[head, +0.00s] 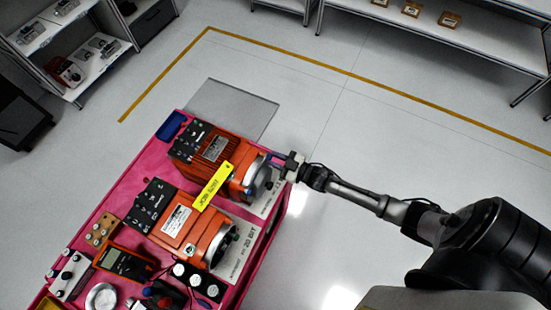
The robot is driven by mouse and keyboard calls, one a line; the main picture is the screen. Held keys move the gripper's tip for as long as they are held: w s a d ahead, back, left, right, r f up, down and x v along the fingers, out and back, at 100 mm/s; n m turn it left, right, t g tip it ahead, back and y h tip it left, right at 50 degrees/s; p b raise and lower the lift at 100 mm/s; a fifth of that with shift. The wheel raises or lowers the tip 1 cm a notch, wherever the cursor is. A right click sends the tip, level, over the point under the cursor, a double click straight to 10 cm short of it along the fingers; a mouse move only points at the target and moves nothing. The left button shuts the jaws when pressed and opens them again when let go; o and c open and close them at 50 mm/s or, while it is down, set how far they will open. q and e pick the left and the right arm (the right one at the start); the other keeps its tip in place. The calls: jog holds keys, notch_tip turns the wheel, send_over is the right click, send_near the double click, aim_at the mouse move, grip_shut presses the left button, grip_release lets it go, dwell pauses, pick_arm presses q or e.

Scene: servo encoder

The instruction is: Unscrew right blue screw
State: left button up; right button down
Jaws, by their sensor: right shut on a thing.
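Two orange servo motors stand on the pink cart (273,213). The upper motor (213,148) has a round grey end face (259,182) on its right side. The lower motor (187,219) stands nearer, with a yellow label (212,187) between the two. My right gripper (277,160) comes in from the right and is shut at the upper right edge of the upper motor's end. A small bluish bit, the blue screw (271,156), shows at its fingertips; the fingers hide most of it. My left gripper is not in view.
A multimeter (124,263), a wooden block with holes (102,230), a round white dish (101,297) and a blue bin (171,126) share the cart. Shelves (75,45) stand at the upper left and a bench (440,30) at the upper right.

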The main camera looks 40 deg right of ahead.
jog(key=shift+d+f+n+b, duration=0.1)
jog(key=shift+n+b, duration=3.55)
jog(key=shift+n, duration=8.45)
jog(key=c, duration=1)
grip_release()
jog(key=shift+w, duration=0.1)
jog(key=shift+c, duration=0.2)
jog(key=shift+o, duration=0.4)
jog(key=shift+r, duration=0.2)
